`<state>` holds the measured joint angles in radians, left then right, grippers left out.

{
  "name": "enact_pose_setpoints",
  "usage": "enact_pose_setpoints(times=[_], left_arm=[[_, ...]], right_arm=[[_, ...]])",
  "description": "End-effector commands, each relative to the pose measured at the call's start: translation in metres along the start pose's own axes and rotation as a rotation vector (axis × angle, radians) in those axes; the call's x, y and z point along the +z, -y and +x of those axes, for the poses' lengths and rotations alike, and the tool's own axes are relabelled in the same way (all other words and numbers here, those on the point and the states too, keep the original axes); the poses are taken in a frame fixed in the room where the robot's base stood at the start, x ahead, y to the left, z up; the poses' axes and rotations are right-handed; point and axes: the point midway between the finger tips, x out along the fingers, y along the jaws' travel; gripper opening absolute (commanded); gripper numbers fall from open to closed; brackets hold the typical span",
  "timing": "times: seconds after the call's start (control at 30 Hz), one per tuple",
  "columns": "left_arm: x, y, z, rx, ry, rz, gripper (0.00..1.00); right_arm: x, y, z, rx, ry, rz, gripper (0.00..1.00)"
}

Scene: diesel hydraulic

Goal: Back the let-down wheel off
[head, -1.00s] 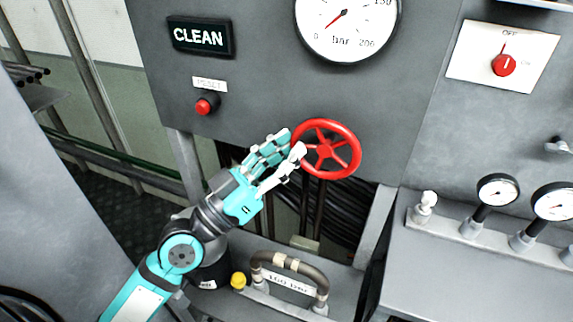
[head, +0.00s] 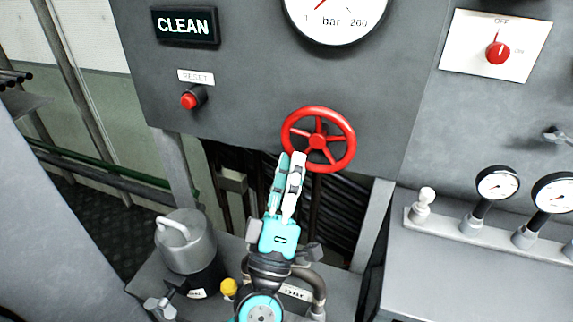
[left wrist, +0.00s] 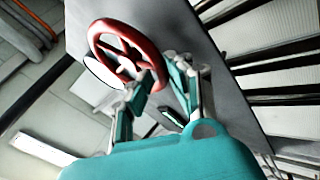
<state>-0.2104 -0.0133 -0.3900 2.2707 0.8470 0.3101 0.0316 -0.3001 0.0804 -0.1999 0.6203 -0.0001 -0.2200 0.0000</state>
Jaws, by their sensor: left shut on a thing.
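The red let-down wheel (head: 318,141) stands out from the grey panel, below the large gauge. It also shows in the left wrist view (left wrist: 127,58), tilted. My left gripper (head: 291,157) comes up from below, with its fingers at the wheel's lower left rim. In the left wrist view my left gripper (left wrist: 160,80) has a finger on each side of the near rim and is shut on it. The exact contact is partly hidden by the fingers. My right gripper is not in view.
The large bar gauge (head: 338,15) is above the wheel, its needle mostly cut off. A lit CLEAN sign (head: 185,26) and a red reset button (head: 189,101) are to the left. A red OFF/ON switch (head: 498,53) and small gauges (head: 497,183) are to the right.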

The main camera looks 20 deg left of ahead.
Motion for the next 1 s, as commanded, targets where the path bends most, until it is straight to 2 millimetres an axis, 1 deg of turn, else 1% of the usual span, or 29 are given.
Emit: enact_pose_setpoints(times=[0.2,0.4,0.97,1.0], left_arm=[[0.0084,0.0005,-0.002,-0.036,-0.064,-0.098,0.0],[0.0116,-0.0001,-0.0028,-0.051,-0.097,-0.144,0.0],[0.0133,-0.0006,-0.003,-0.056,-0.107,-0.162,0.0],[0.0133,-0.0006,-0.003,-0.056,-0.107,-0.162,0.22]], right_arm=[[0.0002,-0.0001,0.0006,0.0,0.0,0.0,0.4],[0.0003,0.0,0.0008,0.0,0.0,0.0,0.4],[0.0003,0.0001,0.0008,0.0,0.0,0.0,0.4],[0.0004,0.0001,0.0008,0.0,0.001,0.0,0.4]])
